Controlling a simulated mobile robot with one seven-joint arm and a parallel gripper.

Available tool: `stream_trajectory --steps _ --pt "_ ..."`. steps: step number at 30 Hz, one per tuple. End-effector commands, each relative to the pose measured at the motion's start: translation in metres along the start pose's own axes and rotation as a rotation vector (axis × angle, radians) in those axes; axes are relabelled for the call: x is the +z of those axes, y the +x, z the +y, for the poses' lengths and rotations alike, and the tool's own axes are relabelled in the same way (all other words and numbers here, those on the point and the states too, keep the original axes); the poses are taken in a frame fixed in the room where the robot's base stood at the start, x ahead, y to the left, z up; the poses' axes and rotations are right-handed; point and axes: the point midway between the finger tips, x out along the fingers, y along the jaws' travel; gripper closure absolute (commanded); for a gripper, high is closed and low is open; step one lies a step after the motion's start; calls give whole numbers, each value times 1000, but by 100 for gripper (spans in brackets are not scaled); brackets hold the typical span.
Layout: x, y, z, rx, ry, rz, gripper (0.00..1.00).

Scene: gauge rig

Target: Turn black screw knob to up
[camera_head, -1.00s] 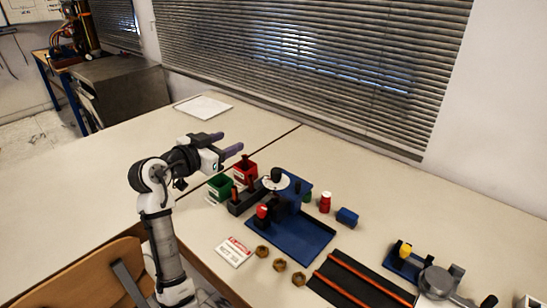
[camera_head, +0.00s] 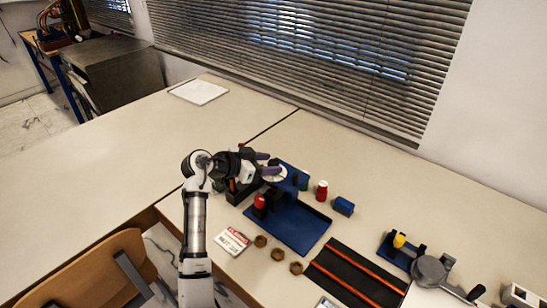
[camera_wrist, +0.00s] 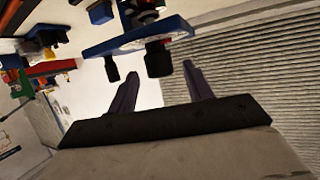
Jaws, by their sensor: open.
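The blue gauge rig (camera_head: 290,222) stands on the table, with a white dial (camera_head: 280,177) on its raised part. In the head view my gripper (camera_head: 273,163) is over the dial and hides part of it. In the wrist view the blue plate and white dial (camera_wrist: 130,40) appear at the top, with a larger black knob (camera_wrist: 158,60) and a smaller black knob (camera_wrist: 111,68) sticking out. I cannot tell for sure which is the screw knob. My open gripper (camera_wrist: 160,72) has its two fingers spread, with the larger knob in line with the gap, just beyond the tips.
A red knob (camera_head: 260,201) stands on the rig's left side. A red-and-white bottle (camera_head: 321,191) and a blue block (camera_head: 343,206) are to the right. Several brass nuts (camera_head: 278,254), a label card (camera_head: 232,241) and a black tray with orange rails (camera_head: 352,279) lie in front.

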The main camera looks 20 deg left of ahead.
Motion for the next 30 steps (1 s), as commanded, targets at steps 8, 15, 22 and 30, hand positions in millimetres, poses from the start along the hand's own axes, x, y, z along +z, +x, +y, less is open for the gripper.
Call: stream_trajectory --steps 8,15,22,30 --pt "0 23 0 -1 -2 0 49" --pt "0 24 0 -1 -1 1 49" --pt "0 24 0 -1 -1 1 76" --pt "0 24 0 -5 -3 1 94"
